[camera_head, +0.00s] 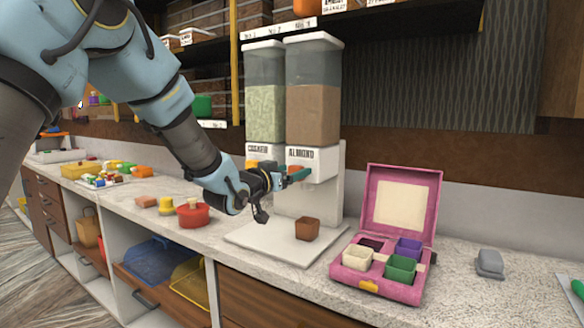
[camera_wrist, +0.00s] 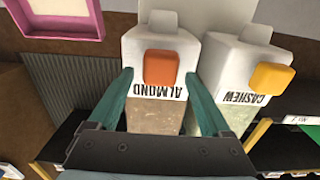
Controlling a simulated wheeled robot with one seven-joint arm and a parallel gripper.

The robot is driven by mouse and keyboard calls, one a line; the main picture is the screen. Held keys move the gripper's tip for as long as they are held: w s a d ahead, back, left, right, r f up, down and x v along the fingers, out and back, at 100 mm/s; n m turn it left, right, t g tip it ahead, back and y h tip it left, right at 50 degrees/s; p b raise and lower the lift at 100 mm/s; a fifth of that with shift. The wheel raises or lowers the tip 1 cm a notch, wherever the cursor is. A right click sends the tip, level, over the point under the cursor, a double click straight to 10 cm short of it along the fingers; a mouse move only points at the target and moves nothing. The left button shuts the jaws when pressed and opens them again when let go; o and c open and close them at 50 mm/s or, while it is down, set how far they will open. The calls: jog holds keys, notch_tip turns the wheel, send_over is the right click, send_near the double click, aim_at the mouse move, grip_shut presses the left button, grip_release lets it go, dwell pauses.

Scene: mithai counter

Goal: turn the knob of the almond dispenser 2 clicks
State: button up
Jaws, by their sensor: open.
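The almond dispenser (camera_head: 312,112) is the right one of two clear hoppers, filled with brown contents and labelled ALMOND. Its orange-red knob (camera_wrist: 161,68) shows in the wrist view, where the dispenser appears upside down. My gripper (camera_wrist: 158,75) is open, with one teal finger on each side of this knob. Small gaps seem to remain between fingers and knob; contact cannot be told. In the head view my gripper (camera_head: 294,174) is in front of the almond label and partly hides the knob. A small brown cup (camera_head: 307,229) stands on the dispenser's white base (camera_head: 270,240).
The cashew dispenser (camera_head: 265,105), with its yellow-orange knob (camera_wrist: 272,76), stands close beside the almond one. An open pink box (camera_head: 437,215) with small coloured cups is at the right. A red container (camera_head: 193,216) stands left of the base. A shelf (camera_head: 390,25) runs above.

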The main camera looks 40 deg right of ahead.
jog(key=shift+d, duration=0.25)
grip_shut()
dwell(0.6)
